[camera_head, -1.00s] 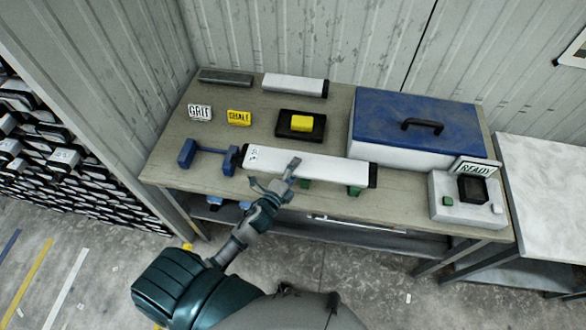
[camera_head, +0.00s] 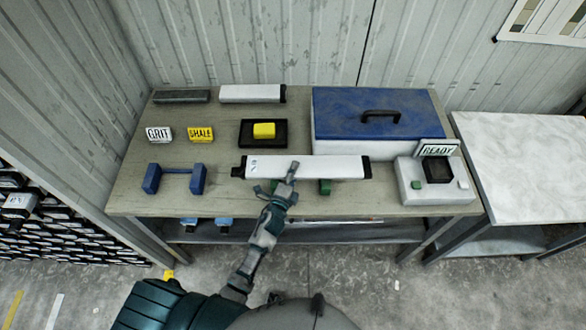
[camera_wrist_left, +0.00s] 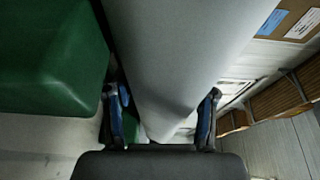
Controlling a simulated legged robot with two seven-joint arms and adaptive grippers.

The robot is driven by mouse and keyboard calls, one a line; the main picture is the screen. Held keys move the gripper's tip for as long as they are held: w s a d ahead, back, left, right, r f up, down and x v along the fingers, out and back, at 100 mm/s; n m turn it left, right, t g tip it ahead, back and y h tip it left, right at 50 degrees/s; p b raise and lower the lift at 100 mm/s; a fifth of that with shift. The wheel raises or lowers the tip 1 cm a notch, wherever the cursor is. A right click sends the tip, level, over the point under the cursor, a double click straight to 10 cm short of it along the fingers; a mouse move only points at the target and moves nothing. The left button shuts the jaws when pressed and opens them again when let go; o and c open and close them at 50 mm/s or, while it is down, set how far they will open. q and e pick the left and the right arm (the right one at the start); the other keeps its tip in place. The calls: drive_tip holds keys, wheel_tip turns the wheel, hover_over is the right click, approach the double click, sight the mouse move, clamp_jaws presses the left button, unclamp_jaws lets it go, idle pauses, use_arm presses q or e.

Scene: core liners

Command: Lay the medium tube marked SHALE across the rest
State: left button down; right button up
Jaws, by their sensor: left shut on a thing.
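A long white tube (camera_head: 320,167) with dark end caps and a small mark near its left end is held level at the front of the bench. It is over a pair of green blocks (camera_head: 325,187); whether it touches them is unclear. No readable word shows on it. My left gripper (camera_head: 287,182) is shut on the tube from the front, near its middle. In the left wrist view the tube (camera_wrist_left: 180,50) runs between the blue-padded fingers, with a green block (camera_wrist_left: 50,55) to the left. My right gripper is not in view.
A blue two-post rest (camera_head: 175,180) stands empty at left. Behind are GRIT (camera_head: 159,134) and yellow SHALE (camera_head: 200,134) signs, a black tray (camera_head: 246,144) with a yellow block, another white tube (camera_head: 250,94) and a grey bar (camera_head: 181,96). A blue-lidded box (camera_head: 340,110) and READY console (camera_head: 409,190) stand right.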

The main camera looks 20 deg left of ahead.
use_arm(q)
drive_tip(key=shift+w+d+r, duration=0.1)
drive_tip(key=shift+d+r, duration=0.2)
drive_tip(key=shift+d, duration=0.05)
drive_tip(key=shift+f, duration=0.15)
drive_tip(key=shift+c, duration=1.8)
unclamp_jaws()
drive_tip(key=shift+a+f, duration=0.1)
drive_tip(key=shift+f, duration=0.1)
drive_tip(key=shift+a, duration=0.1)
drive_tip(key=shift+r, duration=0.2)
drive_tip(key=s, duration=0.7)
drive_tip(key=s+b, duration=0.1)
drive_tip(key=s, duration=0.3)
drive_tip(key=shift+s+a, duration=0.2)
drive_tip(key=shift+a, duration=0.15)
drive_tip(key=shift+s, duration=0.45)
